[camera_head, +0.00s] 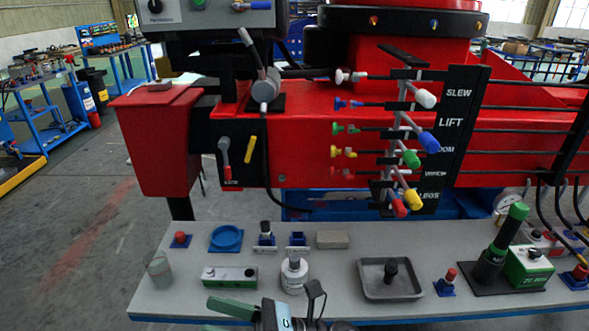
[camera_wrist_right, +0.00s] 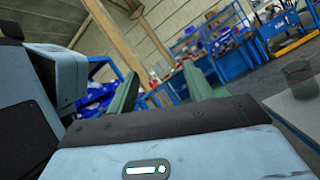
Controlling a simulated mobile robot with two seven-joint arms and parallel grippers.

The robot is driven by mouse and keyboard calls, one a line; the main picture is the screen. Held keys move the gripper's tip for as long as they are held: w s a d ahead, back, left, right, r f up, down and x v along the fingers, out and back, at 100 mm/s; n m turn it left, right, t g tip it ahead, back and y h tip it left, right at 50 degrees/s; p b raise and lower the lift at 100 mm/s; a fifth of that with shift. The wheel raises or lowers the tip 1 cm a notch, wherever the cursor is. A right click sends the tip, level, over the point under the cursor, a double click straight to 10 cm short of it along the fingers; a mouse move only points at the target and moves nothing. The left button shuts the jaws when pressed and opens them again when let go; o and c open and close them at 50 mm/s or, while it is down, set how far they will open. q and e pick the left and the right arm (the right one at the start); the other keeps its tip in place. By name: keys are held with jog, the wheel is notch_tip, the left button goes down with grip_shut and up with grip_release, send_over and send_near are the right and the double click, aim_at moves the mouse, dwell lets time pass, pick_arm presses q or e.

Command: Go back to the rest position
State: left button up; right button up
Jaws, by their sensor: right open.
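My right gripper (camera_head: 212,314) is low in the head view, at the front edge of the bench, with its green fingers pointing left. In the right wrist view its two green fingers (camera_wrist_right: 160,76) stand wide apart with nothing between them. It is open and empty. My left gripper is not in view.
Open floor (camera_head: 80,230) lies left.

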jog(key=d+f+m+t+h, duration=0.7)
jog(key=d+f+m+t, duration=0.15)
jog(key=m, duration=0.75)
jog(key=d+f+m+t+h, duration=0.75)
jog(key=f+m, duration=0.25)
jog(key=m, duration=0.7)
jog(key=s+d+f+m+g+h, duration=0.3)
jog(key=s+d+f+m+g, duration=0.3)
jog(key=s+f, duration=0.4)
jog(key=s+d+f+m+g+h, duration=0.35)
jog(key=s+d+f+m, duration=0.45)
jog(key=s, duration=0.4)
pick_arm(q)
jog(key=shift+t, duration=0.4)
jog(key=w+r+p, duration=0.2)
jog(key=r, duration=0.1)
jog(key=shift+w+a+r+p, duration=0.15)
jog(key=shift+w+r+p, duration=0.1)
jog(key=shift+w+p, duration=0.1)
pick_arm(e)
jog(key=shift+t, duration=0.75)
jog(key=w+r, duration=0.2)
jog(key=r, duration=0.1)
jog(key=w+r, duration=0.1)
jog(key=shift+w+d+r, duration=0.2)
jog(key=shift+d+r, duration=0.1)
jog(key=shift+r, duration=0.05)
